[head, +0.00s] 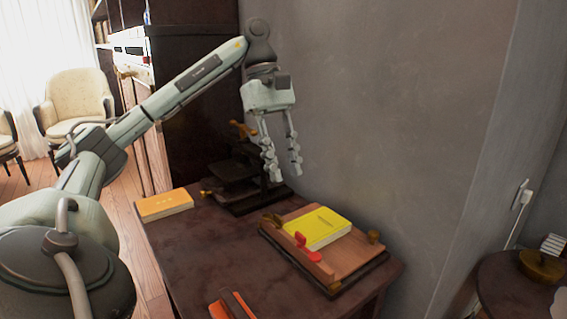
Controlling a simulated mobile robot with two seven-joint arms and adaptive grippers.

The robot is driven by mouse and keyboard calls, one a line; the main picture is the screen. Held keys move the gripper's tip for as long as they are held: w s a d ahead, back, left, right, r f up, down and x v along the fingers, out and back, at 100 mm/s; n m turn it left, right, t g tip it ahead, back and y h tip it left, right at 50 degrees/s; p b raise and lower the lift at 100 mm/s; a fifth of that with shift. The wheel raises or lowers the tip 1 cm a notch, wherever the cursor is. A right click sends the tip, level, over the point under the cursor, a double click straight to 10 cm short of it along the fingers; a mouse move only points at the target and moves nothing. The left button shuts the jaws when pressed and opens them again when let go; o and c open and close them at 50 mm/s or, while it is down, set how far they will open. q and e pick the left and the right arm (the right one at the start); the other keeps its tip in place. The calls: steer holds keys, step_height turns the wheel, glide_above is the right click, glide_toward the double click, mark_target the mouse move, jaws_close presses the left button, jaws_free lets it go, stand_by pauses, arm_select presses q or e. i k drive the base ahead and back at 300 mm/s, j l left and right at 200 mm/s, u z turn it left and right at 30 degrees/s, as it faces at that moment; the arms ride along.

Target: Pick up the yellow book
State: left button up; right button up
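The yellow book (318,228) lies flat on a wooden stand (341,262) on the dark table, near the wall. My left gripper (282,172) hangs above the back of the table, fingers pointing down and spread apart with nothing between them. In the picture it is above and a little left of the yellow book, apart from it. My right gripper is not in view.
The dark table (190,245) also holds an orange book (165,205) at its left edge and an orange object (232,305) at the front. A dark metal press-like device (240,180) stands at the back, close to my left gripper. The grey wall (370,110) bounds the table behind.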

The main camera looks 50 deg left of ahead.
mark_target(321, 226)
steer(key=k+l, duration=0.35)
steer(key=l, duration=0.2)
steer(key=k+l, duration=0.4)
steer(key=l, duration=0.1)
